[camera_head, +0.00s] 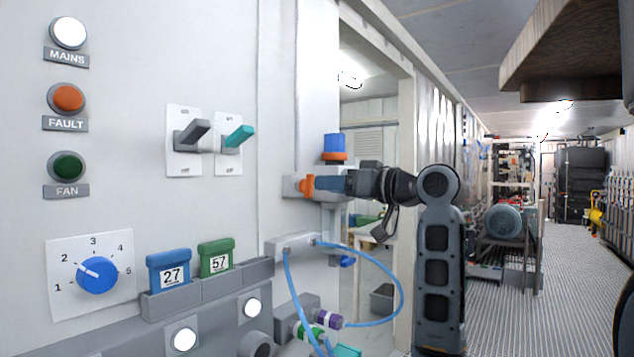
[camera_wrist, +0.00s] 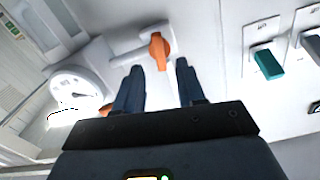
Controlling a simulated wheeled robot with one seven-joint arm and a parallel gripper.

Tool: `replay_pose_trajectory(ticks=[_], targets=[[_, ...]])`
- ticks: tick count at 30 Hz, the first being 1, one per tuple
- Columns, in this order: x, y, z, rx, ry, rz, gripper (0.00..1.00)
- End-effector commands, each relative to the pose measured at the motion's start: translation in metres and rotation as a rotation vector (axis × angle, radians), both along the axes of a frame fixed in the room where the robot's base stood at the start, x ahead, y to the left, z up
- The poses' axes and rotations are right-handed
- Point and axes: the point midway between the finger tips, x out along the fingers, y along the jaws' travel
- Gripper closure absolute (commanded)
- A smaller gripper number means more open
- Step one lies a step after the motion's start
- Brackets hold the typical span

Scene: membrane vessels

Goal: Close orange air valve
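The orange air valve handle (camera_head: 308,186) sits on a grey fitting on the white panel wall. In the wrist view the orange handle (camera_wrist: 158,48) stands upright in the picture, crossing its pale pipe. My gripper (camera_head: 330,184) reaches in from the right at the handle's height. In the wrist view my gripper (camera_wrist: 159,68) has its two dark fingers apart, with the handle's lower end between or just beyond the tips. I cannot tell whether the fingers touch it.
A blue-capped part with an orange ring (camera_head: 334,148) stands just above the valve. A round white gauge (camera_wrist: 75,90) is beside it in the wrist view. A teal switch (camera_head: 238,137) and grey switch (camera_head: 193,134) are to the left. A blue hose (camera_head: 398,285) loops below.

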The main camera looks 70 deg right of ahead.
Motion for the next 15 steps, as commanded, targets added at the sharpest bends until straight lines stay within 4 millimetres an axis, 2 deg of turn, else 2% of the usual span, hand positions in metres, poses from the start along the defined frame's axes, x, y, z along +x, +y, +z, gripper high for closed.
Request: replay_pose_trajectory(ticks=[6, 15], targets=[[0.029, -0.007, 0.001, 0.001, 0.002, 0.001, 0.61], [0.039, -0.009, 0.0, -0.001, 0.0, -0.001, 0.61]])
